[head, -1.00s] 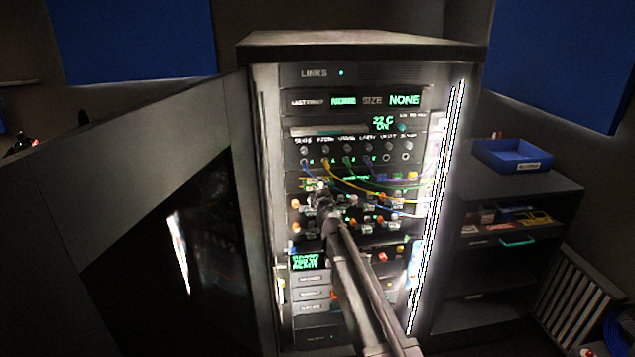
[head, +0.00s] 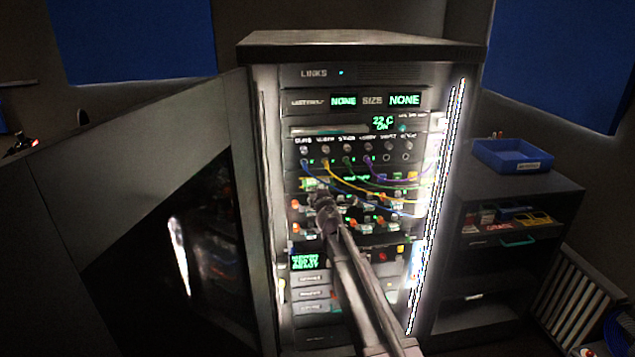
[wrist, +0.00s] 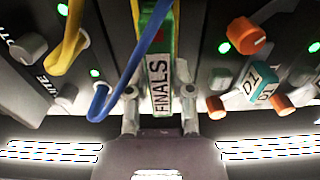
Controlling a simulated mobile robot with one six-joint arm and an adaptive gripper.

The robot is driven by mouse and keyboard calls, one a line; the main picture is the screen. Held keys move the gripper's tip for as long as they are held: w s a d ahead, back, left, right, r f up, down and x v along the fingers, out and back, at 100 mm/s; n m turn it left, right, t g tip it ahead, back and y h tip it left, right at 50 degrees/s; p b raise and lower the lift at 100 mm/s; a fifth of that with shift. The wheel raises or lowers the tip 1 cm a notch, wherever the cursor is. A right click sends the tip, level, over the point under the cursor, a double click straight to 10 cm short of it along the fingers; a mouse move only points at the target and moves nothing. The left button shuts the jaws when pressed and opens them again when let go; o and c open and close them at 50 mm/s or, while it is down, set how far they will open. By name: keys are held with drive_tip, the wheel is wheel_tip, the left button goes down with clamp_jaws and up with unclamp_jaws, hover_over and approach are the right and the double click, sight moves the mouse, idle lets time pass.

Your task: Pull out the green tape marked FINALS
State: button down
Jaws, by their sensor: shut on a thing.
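The green tape marked FINALS (wrist: 156,75) stands upright in the middle of the wrist view, its white label facing me. My gripper (wrist: 159,100) has one finger on each side of it and is shut on it. A blue cable and a yellow cable pass close by its upper left. In the head view my gripper (head: 326,204) is at the middle rows of the rack (head: 345,45). The tape cannot be made out clearly there behind my gripper. Whether the tape is still fully seated in its slot cannot be told.
Blue, yellow, green and purple cables hang across the rack front above my gripper. Orange knobs (wrist: 245,35) and a teal block marked D1 (wrist: 257,82) are to the right in the wrist view. The open rack door (head: 170,190) is left; a shelf with a blue tray (head: 512,157) is right.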

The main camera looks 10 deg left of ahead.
drive_tip(key=shift+s, duration=0.15)
drive_tip(key=v, duration=0.7)
drive_tip(key=shift+s+d, duration=0.15)
drive_tip(key=shift+s, duration=0.1)
idle(1.2)
drive_tip(key=shift+s, duration=0.2)
idle(0.4)
drive_tip(key=shift+s+d, duration=0.2)
drive_tip(key=shift+s, duration=0.2)
drive_tip(key=shift+s, duration=0.1)
idle(0.3)
